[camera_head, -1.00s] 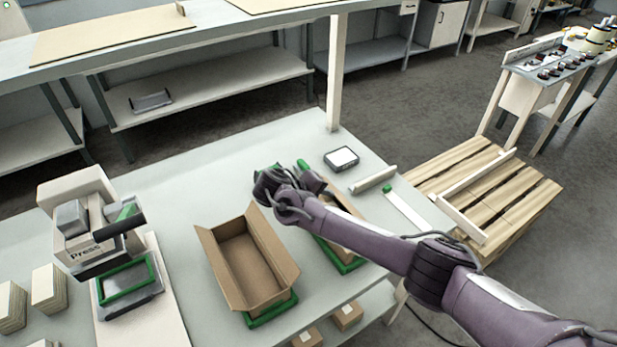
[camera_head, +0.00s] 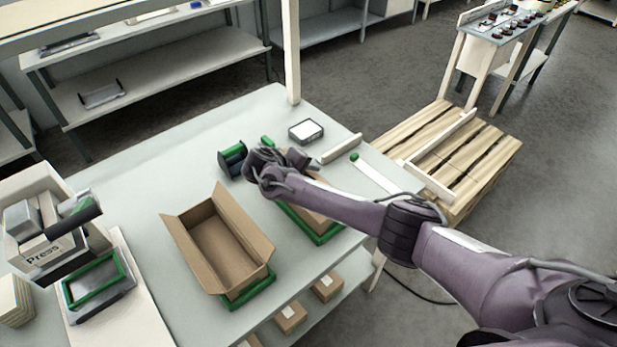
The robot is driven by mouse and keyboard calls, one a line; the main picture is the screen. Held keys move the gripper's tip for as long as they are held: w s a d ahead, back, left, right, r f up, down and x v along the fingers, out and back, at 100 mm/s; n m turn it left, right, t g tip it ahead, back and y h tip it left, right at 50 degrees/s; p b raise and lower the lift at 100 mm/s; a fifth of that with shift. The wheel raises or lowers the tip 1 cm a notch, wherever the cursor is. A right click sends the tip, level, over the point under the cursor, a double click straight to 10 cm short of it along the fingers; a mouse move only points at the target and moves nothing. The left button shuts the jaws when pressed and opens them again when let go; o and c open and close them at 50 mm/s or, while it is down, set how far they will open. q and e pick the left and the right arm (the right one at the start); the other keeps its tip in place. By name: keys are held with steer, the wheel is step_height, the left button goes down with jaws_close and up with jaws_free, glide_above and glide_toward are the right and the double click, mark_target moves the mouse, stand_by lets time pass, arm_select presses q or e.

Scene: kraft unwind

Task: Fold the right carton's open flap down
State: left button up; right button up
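The right carton (camera_head: 303,207) is a brown box in a green holder (camera_head: 309,229) on the pale table. My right arm crosses over it and hides much of its top, so I cannot tell how its flap stands. My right gripper (camera_head: 262,170) is by the carton's far left end. Its fingers are dark and bunched in this view, so I cannot tell whether they are open, or whether they touch the carton. The left carton (camera_head: 222,250) stands open and empty, flaps raised, in another green holder (camera_head: 249,291). My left gripper is out of view.
A dark and green device (camera_head: 232,160) stands just left of my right gripper. A white-topped tray (camera_head: 306,131) and a pale bar (camera_head: 341,148) lie behind the right carton. A press (camera_head: 50,235) stands at the left. A wooden pallet (camera_head: 460,150) is beyond the table's right edge.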

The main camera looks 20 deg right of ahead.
steer(key=shift+r, duration=0.1)
jaws_close()
steer(key=shift+a, duration=0.1)
steer(key=h+b, duration=0.1)
steer(key=f+t+h+b, duration=0.1)
steer(key=shift+s+a+h, duration=0.15)
steer(key=shift+a+h, duration=0.15)
stand_by(0.3)
jaws_free()
